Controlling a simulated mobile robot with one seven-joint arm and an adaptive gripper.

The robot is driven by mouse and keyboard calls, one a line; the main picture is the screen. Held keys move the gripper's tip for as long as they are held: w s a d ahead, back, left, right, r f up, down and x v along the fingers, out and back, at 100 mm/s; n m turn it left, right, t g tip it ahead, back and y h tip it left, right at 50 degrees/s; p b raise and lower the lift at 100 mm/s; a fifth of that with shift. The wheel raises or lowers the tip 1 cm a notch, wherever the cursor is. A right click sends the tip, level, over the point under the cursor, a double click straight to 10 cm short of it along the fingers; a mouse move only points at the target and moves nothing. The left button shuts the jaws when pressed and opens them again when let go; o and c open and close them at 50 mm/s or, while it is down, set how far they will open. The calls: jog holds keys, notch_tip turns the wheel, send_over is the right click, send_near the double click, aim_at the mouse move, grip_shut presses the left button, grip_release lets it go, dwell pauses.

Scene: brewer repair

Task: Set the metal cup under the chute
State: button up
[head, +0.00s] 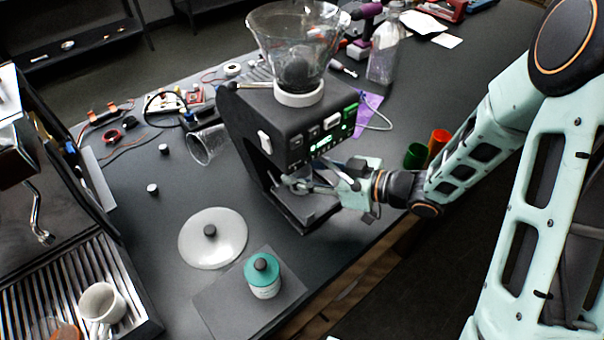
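The black grinder (243,115) stands near the middle of the table with a glass hopper (268,40) on top and lit green buttons on its front. My gripper (300,184) reaches in from the right, below the button panel and above the grinder's base (311,217). Its fingers are small and partly merge with the dark grinder. Something greyish shows at the fingertips, but I cannot tell whether it is the metal cup. I cannot make out the metal cup for certain elsewhere. The chute is hidden under the grinder's head.
An espresso machine with a white mug (100,305) is at left.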

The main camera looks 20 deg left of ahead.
jog(key=shift+d+f, duration=0.15)
jog(key=shift+f, duration=0.6)
jog(key=shift+f, duration=0.15)
jog(key=o, duration=1.3)
jog(key=shift+c, duration=0.2)
jog(key=shift+r, duration=0.2)
jog(key=v, duration=1.2)
jog(key=shift+w, duration=0.2)
